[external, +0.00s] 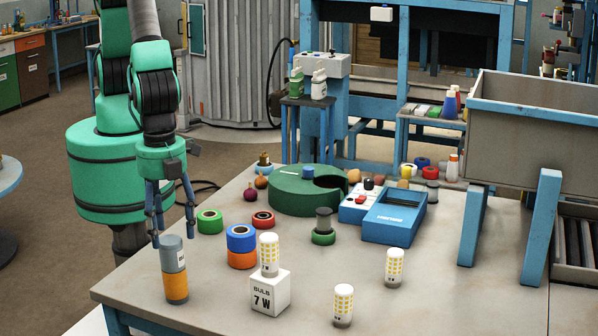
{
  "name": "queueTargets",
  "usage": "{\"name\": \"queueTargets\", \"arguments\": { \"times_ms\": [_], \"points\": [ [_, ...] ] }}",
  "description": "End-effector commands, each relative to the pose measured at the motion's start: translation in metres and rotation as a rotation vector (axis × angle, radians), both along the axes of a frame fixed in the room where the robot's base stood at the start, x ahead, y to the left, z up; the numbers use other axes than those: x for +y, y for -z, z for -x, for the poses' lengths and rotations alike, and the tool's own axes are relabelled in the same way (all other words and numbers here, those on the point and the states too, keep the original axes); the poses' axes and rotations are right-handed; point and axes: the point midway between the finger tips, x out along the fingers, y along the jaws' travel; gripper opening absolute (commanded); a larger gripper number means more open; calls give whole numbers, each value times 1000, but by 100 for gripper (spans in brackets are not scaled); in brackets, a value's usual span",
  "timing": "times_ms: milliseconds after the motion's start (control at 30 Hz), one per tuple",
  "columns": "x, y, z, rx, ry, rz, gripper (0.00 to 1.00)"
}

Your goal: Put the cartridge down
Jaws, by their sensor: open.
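A grey cylinder with an orange lower band (175,270), which looks like the cartridge, stands upright on the table (221,305) near its left front corner. A small label shows on its grey part. My gripper (173,237) points down over the cartridge from the left side of the table. Its two blue fingers are spread apart, with the tips about level with the cartridge's top in the picture. Whether a finger touches the cartridge cannot be told from this view.
A bulb stands on a white box (270,293) right of the cartridge; two more bulbs (343,305) stand further right. Tape rolls (241,238), a green round holder (296,202) and a blue device (394,220) lie behind. The table's left edge is close.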

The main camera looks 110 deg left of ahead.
Motion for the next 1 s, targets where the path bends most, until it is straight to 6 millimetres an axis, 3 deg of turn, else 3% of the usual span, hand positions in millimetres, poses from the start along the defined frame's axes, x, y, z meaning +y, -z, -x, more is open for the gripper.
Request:
{"name": "queueTargets", "arguments": {
  "times_ms": [167, 367, 700, 1000],
  "points": [
    [9, -13, -5, -8, -21, 7, 58],
    [40, -54, -17, -33, -90, 29, 58],
    [143, -164, -28, -108, -302, 90, 58],
    [239, -242, -6, -180, -494, 140, 58]
  ]
}}
